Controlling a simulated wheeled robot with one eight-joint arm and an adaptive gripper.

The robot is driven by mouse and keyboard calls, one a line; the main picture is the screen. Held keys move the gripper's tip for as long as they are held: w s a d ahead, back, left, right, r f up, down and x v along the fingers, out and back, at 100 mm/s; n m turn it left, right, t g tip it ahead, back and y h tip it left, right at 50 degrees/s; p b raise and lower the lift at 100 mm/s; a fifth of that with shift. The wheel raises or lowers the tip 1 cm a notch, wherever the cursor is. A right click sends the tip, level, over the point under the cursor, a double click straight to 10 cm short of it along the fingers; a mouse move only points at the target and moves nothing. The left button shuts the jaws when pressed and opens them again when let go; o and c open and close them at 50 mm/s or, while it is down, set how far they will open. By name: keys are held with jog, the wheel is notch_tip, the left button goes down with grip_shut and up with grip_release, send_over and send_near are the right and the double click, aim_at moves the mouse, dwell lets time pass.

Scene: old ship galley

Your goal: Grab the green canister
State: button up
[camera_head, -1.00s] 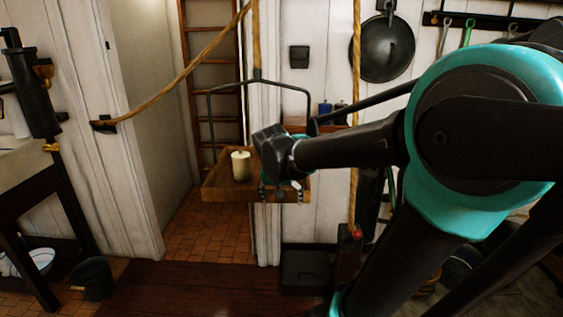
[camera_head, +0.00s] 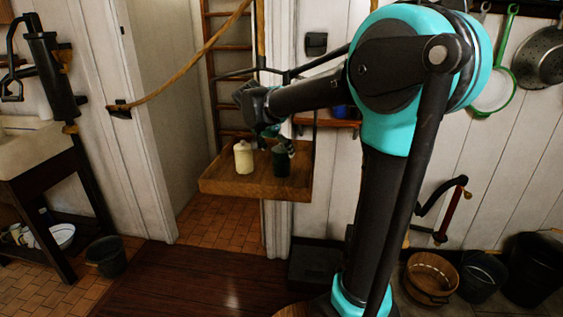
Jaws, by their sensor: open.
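The dark green canister (camera_head: 280,162) stands upright on a hanging wooden tray (camera_head: 225,187), to the right of a cream canister (camera_head: 243,157). My gripper (camera_head: 287,146) is at the upper right of the green canister in the picture, very close to it. It is small and dark here, and its fingers are partly hard to make out. It is open. I cannot tell whether the fingers touch the canister.
A rope (camera_head: 190,68) hangs across the upper left. Behind the tray are a ladder and a wall shelf (camera_head: 338,123) with blue items. A wooden bucket (camera_head: 432,278) and dark buckets stand on the floor at right. A counter is at left.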

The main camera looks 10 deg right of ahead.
aim_at(281, 161)
jog(key=shift+a+x, duration=0.2)
jog(key=shift+x, duration=1.75)
jog(key=shift+a+x, duration=0.15)
jog(key=shift+x, duration=1.8)
jog(key=shift+f, duration=0.2)
jog(key=shift+c, duration=0.4)
jog(key=c, duration=1.6)
jog(key=shift+o, duration=0.2)
jog(key=shift+r, duration=0.1)
